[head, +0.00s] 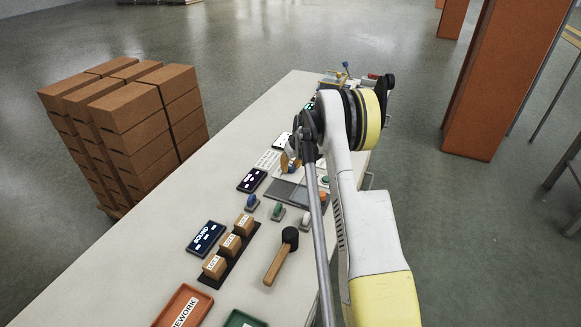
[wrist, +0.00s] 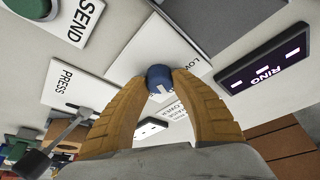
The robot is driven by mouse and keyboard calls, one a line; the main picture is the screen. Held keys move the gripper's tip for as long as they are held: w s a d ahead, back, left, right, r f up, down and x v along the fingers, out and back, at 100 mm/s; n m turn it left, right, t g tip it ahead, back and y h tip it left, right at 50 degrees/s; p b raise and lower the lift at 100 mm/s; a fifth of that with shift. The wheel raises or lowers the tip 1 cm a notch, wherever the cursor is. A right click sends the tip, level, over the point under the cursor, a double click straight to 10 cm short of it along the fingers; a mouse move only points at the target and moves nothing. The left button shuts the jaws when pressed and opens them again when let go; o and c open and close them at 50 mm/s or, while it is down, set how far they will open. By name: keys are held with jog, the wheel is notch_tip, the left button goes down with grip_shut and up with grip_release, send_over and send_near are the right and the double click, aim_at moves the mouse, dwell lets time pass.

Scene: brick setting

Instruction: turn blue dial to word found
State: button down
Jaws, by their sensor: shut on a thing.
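The blue dial (wrist: 159,74) stands on a white plate (wrist: 129,63) in the wrist view. A pale mark shows on its near side. My gripper (wrist: 166,80) has its two tan fingers closed around the dial, one on each side. In the head view my gripper (head: 289,163) is over the bench, and the dial is mostly hidden by the fingers. Black words are printed around the dial, partly covered by the fingers; one at the right begins with "LO". I cannot read the word "found" there.
A green SEND button (wrist: 35,8) and a PRESS plate (wrist: 75,90) with a lever are left. On the bench (head: 110,270) are labelled blocks (head: 229,244) and a mallet (head: 283,254). Stacked boxes (head: 130,120) stand beside it.

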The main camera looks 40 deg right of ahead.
jog(key=shift+n+y, duration=0.7)
jog(key=shift+n, duration=1.3)
jog(key=c, duration=1)
grip_release()
jog(key=shift+c, duration=0.2)
jog(key=v, duration=1.2)
jog(key=shift+w, duration=0.15)
